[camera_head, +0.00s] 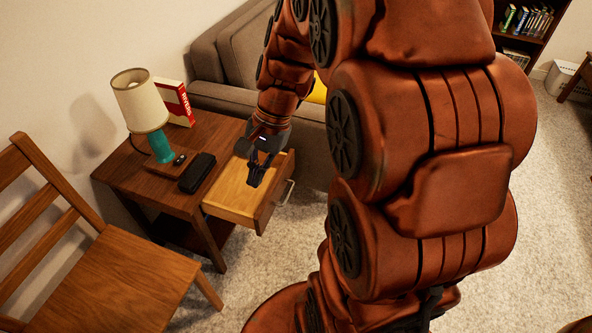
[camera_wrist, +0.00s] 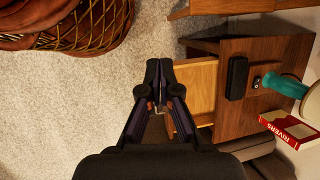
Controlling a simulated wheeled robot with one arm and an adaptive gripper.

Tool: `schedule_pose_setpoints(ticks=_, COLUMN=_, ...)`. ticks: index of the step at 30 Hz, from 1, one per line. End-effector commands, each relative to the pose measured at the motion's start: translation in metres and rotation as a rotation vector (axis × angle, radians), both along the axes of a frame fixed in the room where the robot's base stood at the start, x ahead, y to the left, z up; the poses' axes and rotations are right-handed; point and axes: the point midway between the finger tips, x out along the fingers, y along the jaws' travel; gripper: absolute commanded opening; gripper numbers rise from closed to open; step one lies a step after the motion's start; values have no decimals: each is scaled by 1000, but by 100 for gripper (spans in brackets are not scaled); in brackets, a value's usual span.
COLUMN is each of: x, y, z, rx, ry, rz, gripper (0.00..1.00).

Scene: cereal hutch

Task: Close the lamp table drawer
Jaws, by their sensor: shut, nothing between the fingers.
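The lamp table (camera_head: 128,165) is dark brown wood, with its drawer (camera_head: 232,190) pulled out to the right. The drawer's inside is light wood and looks empty in what shows. A metal handle (camera_head: 287,193) sits on its front. My gripper (camera_head: 257,180) is shut and empty, and appears over the front part of the drawer in the head view. In the wrist view, my gripper (camera_wrist: 158,64) points past the drawer's front side, with the open drawer (camera_wrist: 199,85) just right of the fingers. The fingers partly hide the drawer front and handle. I cannot tell whether they touch it.
A lamp (camera_head: 141,105), a red book (camera_head: 175,102) and a dark case (camera_head: 198,172) are on the tabletop. A wooden chair (camera_head: 115,275) stands at the left and a sofa (camera_head: 215,95) behind. Light carpet (camera_head: 275,260) lies open in front of the drawer.

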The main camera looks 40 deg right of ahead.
Motion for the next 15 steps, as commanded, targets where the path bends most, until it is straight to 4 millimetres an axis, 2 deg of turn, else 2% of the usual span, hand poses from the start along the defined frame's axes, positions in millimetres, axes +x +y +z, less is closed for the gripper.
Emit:
schedule_pose_setpoints(ticks=1, x=14, y=-15, z=-28, rx=28, ry=9, rz=-96, gripper=0)
schedule_pose_setpoints(ticks=8, x=70, y=-88, z=-88, rx=155, ry=31, rz=-519, gripper=0)
schedule_pose_setpoints(ticks=11, x=88, y=-127, z=-117, rx=218, ry=39, rz=-700, gripper=0)
schedule_pose_setpoints(ticks=15, x=105, y=-190, z=-158, rx=312, ry=49, rz=-951, gripper=0)
